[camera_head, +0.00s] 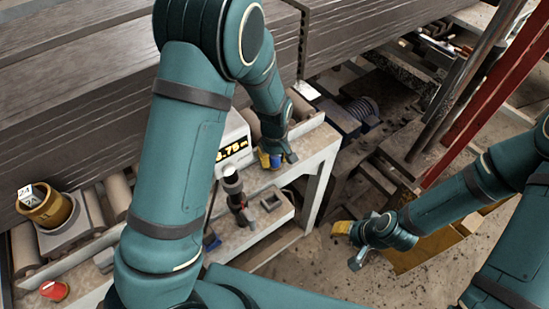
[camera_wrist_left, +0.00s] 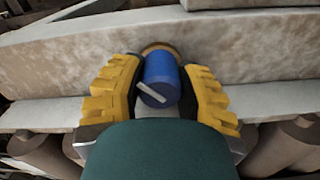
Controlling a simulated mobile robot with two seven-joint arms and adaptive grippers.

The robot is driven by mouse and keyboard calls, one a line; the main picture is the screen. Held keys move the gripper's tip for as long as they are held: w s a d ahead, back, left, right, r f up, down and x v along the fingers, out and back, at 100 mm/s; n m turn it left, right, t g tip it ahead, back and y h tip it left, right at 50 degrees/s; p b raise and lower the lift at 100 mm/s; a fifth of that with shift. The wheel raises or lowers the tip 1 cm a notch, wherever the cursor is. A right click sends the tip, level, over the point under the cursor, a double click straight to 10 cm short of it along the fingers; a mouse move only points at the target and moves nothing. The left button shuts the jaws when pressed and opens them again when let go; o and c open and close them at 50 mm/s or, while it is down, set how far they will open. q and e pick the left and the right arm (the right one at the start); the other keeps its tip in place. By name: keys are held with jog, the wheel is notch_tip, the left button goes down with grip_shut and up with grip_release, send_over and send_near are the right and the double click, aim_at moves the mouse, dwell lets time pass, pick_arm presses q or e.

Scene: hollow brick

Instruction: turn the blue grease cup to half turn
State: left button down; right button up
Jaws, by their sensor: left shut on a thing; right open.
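The blue grease cup (camera_wrist_left: 160,72) is in the middle of the left wrist view, seated against a brown ring (camera_wrist_left: 160,48) on a pale beam. A light pointer bar crosses its face at a slant, from upper left to lower right. My left gripper (camera_wrist_left: 163,88) is shut on the cup, one yellow-padded finger on each side. In the head view, the left gripper (camera_head: 272,158) is at the bench's far right end and only a bit of blue shows there. My right gripper (camera_head: 351,244) is open and empty above the floor, right of the bench.
A display box (camera_head: 234,140) with yellow digits stands beside the left gripper. A dark handled tool (camera_head: 236,195) and a small grey tray (camera_head: 270,201) are in front of it. Red posts (camera_head: 480,95) rise at right.

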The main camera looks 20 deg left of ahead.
pick_arm(q)
jog(key=m, duration=0.3)
jog(key=shift+m+b, duration=0.3)
jog(key=shift+b, duration=0.1)
jog(key=shift+m+b, duration=0.45)
jog(key=shift+m, duration=1.35)
jog(key=c, duration=0.6)
grip_release()
jog(key=shift+o, duration=0.2)
notch_tip(320, 180, up, 7)
jog(key=shift+f, duration=0.15)
jog(key=shift+d+r, duration=0.15)
jog(key=shift+r, duration=0.5)
